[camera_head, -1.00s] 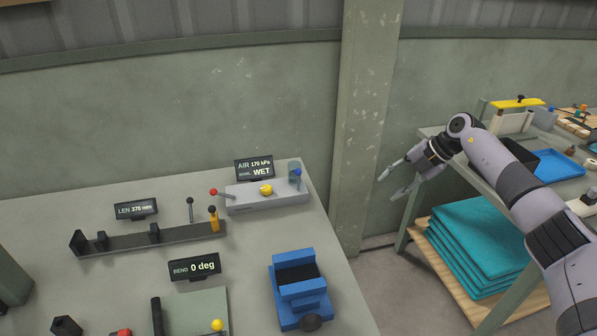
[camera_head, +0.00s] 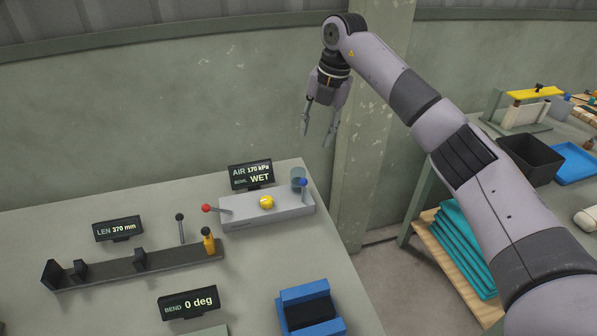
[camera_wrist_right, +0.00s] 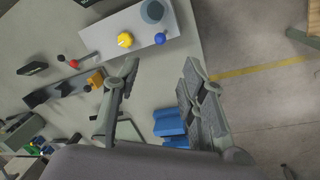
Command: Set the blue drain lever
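The blue drain lever (camera_head: 303,183) is a small blue-knobbed lever at the right end of the grey air unit (camera_head: 240,219), beside a small round bowl (camera_head: 298,173). The unit also carries a yellow knob (camera_head: 267,202) and a red-tipped lever (camera_head: 206,208). Its display (camera_head: 250,175) reads AIR 170 kPa and WET. My right gripper (camera_head: 318,140) is open and empty, pointing down, above and behind the lever. In the right wrist view the blue knob (camera_wrist_right: 160,38) shows beyond the open fingers (camera_wrist_right: 158,75). My left gripper is out of view.
A length stop rail (camera_head: 110,268) with a LEN 370 mm display (camera_head: 118,229) is at left. A BEND 0 deg display (camera_head: 188,303) and blue vise (camera_head: 308,309) are nearer. A pillar (camera_head: 376,130) stands behind the table's right edge. Another bench is at right.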

